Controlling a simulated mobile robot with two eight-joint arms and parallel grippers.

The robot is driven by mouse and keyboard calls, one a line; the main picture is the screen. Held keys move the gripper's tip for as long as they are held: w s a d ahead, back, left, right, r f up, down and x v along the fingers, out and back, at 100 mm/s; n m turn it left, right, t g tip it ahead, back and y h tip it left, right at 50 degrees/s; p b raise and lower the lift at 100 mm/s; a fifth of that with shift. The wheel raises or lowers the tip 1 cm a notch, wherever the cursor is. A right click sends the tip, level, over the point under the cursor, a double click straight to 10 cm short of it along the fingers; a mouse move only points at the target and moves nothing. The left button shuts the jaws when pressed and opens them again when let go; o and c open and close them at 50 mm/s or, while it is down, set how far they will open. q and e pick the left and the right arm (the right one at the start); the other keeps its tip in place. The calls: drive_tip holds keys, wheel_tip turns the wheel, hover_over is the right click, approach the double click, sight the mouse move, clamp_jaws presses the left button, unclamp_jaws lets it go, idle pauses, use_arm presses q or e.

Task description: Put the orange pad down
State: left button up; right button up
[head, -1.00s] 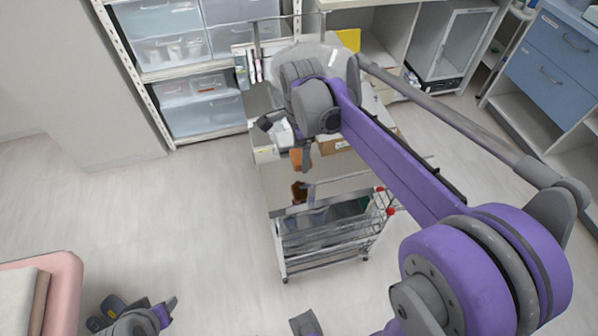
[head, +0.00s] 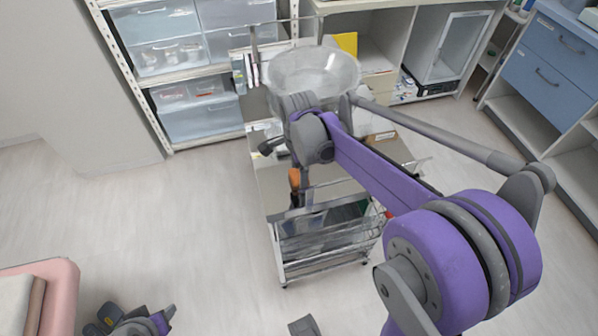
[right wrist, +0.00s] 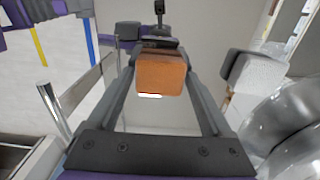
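The orange pad (head: 293,177) is a small block under my right gripper (head: 299,168), low over the cart's shiny top. In the right wrist view the orange pad (right wrist: 160,76) sits between the fingertips of the right gripper (right wrist: 159,62), with a finger against each side. The pad's underside is hidden, so I cannot tell whether it touches the cart top. My left gripper (head: 138,318) is at the bottom left of the head view, partly cut off, away from the cart. Its finger opening is unclear.
The metal cart (head: 272,188) carries a large clear bowl (head: 313,68) behind my right gripper. Cart rails and a lower basket (head: 325,245) are at the front. Shelves with drawers (head: 200,119) stand behind, and a pink-edged bed (head: 62,290) is at lower left.

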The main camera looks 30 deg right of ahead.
drive_tip(key=shift+o, duration=0.9)
drive_tip(key=shift+r, duration=0.15)
drive_tip(key=shift+r, duration=0.25)
wheel_tip(320, 180, up, 12)
drive_tip(key=p, duration=0.1)
drive_tip(key=shift+f, duration=0.2)
